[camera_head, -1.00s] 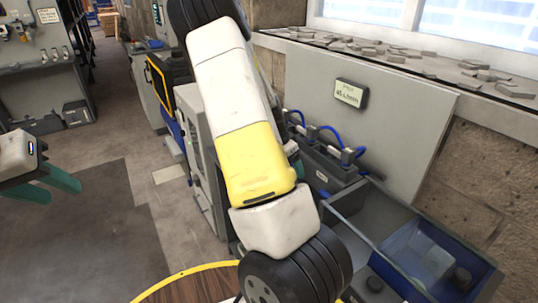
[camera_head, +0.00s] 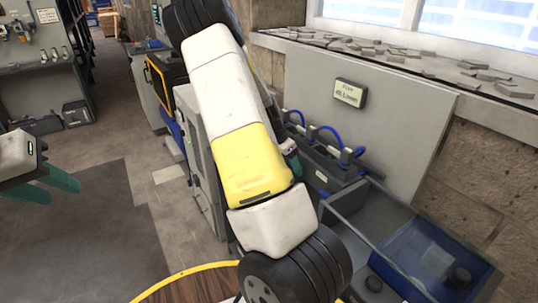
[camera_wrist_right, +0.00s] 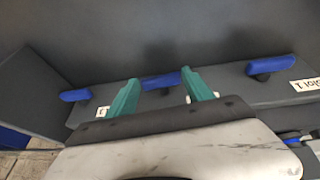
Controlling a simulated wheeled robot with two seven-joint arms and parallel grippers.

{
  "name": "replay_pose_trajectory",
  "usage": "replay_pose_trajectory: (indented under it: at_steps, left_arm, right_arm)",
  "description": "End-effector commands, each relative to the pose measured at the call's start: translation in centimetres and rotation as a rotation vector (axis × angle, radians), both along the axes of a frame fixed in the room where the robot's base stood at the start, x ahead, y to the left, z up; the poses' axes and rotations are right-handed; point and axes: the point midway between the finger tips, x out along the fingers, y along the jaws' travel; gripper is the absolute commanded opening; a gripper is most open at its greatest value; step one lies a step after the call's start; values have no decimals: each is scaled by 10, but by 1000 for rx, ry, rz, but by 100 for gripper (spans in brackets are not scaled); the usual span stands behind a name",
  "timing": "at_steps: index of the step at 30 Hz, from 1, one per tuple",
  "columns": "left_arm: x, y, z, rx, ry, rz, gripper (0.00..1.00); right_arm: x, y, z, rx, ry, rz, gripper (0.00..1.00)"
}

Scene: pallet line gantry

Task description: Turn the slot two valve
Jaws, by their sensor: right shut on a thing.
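A dark valve block carries blue valve handles in a row. In the right wrist view the middle blue handle (camera_wrist_right: 161,82) lies between the green fingers of my right gripper (camera_wrist_right: 162,92), which is shut on it. The label by this handle is mostly hidden by a finger. The handle at the right (camera_wrist_right: 271,65) has a label reading slot 1 (camera_wrist_right: 307,85), and another handle (camera_wrist_right: 75,96) is at the left. In the head view the block (camera_head: 330,168) is partly behind my right arm. My left gripper (camera_head: 50,186) is empty, its green fingers apart.
A grey panel with a small sign (camera_head: 350,93) stands behind the valve block. A grey bin with a blue inside (camera_head: 425,250) is at the lower right. A ledge with loose flat pieces (camera_head: 400,58) runs under the window. The floor at the left is clear.

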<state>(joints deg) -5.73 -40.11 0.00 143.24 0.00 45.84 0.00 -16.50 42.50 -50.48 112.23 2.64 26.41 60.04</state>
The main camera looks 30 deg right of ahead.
Motion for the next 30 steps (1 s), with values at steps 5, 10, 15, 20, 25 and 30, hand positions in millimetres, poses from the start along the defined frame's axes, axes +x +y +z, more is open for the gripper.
replay_pose_trajectory:
  at_steps: [5, 10, 15, 20, 25, 30]
  left_arm:
    - [0, 0, 0, 0, 0, 0, 36]
    - [0, 0, 0, 0, 0, 0, 36]
    - [0, 0, 0, 0, 0, 0, 36]
    - [0, 0, 0, 0, 0, 0, 36]
    - [0, 0, 0, 0, 0, 0, 36]
    - [0, 0, 0, 0, 0, 0, 36]
  right_arm:
    - [5, 0, -1, -14, 119, 4, 20]
    - [9, 0, -2, -27, 272, 3, 20]
    - [14, 0, -5, -41, 434, 4, 20]
    - [17, 1, -8, -53, 585, 3, 20]
    - [20, 1, -11, -66, 746, 3, 20]
    - [22, 1, -15, -80, 905, 2, 20]
